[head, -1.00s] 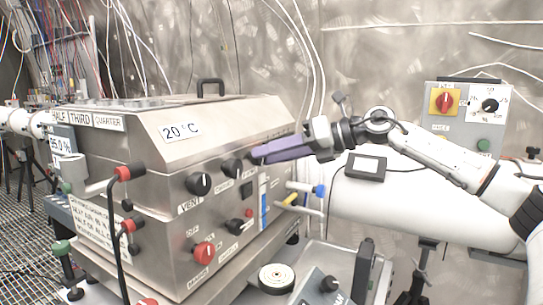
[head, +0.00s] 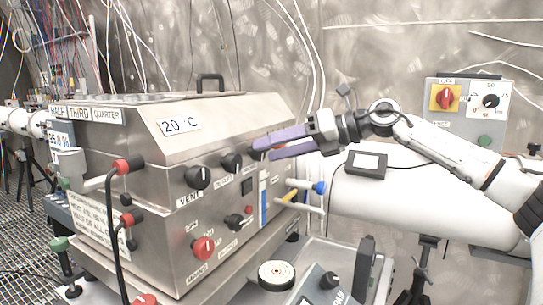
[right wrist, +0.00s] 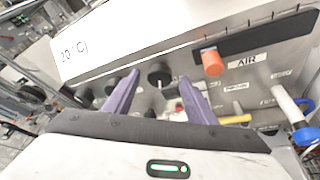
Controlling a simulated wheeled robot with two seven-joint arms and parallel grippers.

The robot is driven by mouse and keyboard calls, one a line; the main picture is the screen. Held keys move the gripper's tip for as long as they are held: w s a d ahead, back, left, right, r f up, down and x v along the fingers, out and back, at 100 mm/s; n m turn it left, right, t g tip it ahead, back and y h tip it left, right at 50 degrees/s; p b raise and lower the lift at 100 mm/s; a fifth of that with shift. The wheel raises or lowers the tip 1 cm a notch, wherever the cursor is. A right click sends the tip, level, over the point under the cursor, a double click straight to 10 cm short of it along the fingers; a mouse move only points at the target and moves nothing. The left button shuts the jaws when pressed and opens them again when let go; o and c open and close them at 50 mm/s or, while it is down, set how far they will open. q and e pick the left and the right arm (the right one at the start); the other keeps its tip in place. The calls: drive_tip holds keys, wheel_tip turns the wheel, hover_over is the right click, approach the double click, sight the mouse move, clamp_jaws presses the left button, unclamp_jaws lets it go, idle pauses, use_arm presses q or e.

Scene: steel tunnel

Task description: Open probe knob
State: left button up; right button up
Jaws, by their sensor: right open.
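The steel box (head: 215,140) has a row of black knobs on its sloped front: a knob above the VENT label (head: 198,177), a middle knob (head: 231,162), and a third knob (head: 256,154) partly hidden by my fingers. I cannot read which label says probe. My right gripper (head: 263,149) is open, its purple fingers pointing at the third knob. In the right wrist view, a black knob (right wrist: 160,75) shows between the fingertips of the gripper (right wrist: 159,78), which seem just short of it; contact cannot be told. My left gripper is not in view.
An orange-red knob (right wrist: 212,62) by the AIR label and a blue-ended handle (right wrist: 290,108) are to the right in the wrist view. A red knob (head: 203,247) sits lower on the box. A white pipe (head: 400,200) runs below my right arm.

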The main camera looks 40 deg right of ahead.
drive_tip(key=b+v, duration=0.6)
drive_tip(key=v, duration=0.3)
drive_tip(key=shift+s, duration=0.25)
